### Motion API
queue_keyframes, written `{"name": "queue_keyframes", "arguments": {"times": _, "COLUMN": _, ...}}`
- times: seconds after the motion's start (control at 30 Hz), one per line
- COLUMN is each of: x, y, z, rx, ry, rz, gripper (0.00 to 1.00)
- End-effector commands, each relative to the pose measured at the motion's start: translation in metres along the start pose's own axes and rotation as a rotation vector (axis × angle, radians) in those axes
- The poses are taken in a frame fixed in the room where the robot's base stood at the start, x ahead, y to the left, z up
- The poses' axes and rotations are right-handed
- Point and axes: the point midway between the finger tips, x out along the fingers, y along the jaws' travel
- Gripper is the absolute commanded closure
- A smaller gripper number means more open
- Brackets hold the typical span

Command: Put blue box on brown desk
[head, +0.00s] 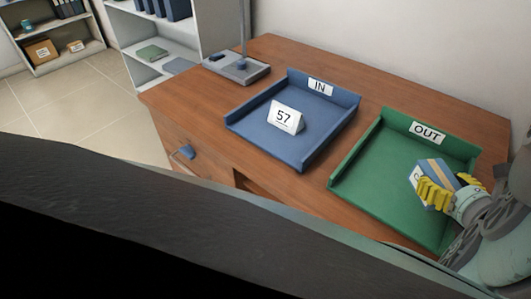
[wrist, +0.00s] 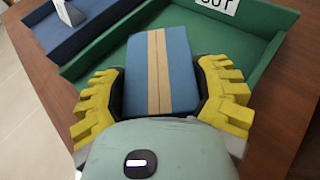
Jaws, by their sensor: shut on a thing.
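The blue box (wrist: 138,75) with a tan stripe is between the yellow fingers of my gripper (wrist: 162,95) in the wrist view. My gripper is shut on it. In the head view the blue box (head: 437,170) and my gripper (head: 440,190) are over the green OUT tray (head: 375,164); a white label shows on the box's left side. I cannot tell whether the box touches the tray floor. The brown desk (head: 285,58) carries the trays, and its bare wood shows behind and around them.
A blue IN tray (head: 313,140) left of the green tray holds a white card marked 57 (head: 286,118). A grey stand (head: 236,70) is at the desk's far left corner. Shelves (head: 150,50) stand behind. The desktop behind the trays is clear.

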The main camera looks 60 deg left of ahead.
Motion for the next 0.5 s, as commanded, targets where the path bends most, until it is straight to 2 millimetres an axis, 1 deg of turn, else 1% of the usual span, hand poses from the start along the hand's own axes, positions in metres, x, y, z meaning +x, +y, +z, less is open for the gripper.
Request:
{"name": "queue_keyframes", "arguments": {"times": 0.03, "x": 0.010, "y": 0.004, "z": 0.004, "rx": -0.003, "ry": 0.000, "rz": 0.012, "gripper": 0.76}}
{"name": "queue_keyframes", "arguments": {"times": 0.5, "x": 0.080, "y": 0.015, "z": 0.024, "rx": -0.001, "ry": 0.000, "rz": 0.007, "gripper": 0.76}}
